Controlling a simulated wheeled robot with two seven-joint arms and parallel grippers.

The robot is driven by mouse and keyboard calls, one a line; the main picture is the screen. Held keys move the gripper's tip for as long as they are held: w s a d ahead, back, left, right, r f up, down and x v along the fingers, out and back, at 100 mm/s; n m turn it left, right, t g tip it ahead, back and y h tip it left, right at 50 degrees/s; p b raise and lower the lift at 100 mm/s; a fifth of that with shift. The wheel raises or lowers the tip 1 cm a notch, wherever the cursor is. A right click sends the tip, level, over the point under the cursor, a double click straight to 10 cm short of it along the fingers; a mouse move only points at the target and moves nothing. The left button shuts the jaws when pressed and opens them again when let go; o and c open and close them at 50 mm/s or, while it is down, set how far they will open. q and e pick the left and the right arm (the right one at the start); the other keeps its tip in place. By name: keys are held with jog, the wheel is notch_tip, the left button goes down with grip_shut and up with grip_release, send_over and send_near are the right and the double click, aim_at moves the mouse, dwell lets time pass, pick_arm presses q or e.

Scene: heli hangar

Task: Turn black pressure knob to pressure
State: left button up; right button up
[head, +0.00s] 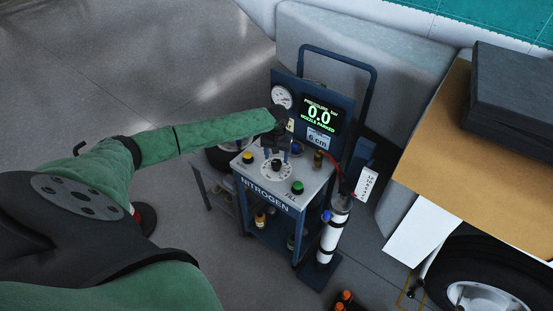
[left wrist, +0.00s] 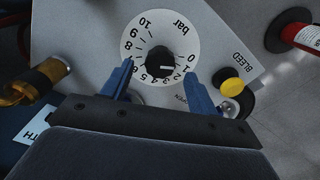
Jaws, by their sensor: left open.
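The black pressure knob (head: 276,164) sits in the middle of a white round dial on top of the nitrogen cart. In the left wrist view the knob (left wrist: 160,63) shows whole, ringed by a bar scale (left wrist: 153,30) from 0 to 10. My left gripper (head: 276,152) is above the knob, pointing down. In the left wrist view its two blue fingers (left wrist: 158,77) are open, one on each side of the dial, with the knob between and just beyond the tips. I cannot tell their height above it. The display (head: 319,114) reads 0.0 bar. My right gripper is not seen.
A white gas bottle (head: 330,238) stands at the cart's right side. A cardboard-coloured table top (head: 480,150) with a dark case (head: 510,95) is at the right.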

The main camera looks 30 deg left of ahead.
aim_at(276, 162)
pick_arm(q)
jog(key=shift+f+p, duration=0.4)
jog(key=shift+f, duration=1.15)
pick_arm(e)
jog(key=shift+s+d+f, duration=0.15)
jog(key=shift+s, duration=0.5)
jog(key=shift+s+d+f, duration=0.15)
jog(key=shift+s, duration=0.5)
pick_arm(q)
jog(key=c, duration=1)
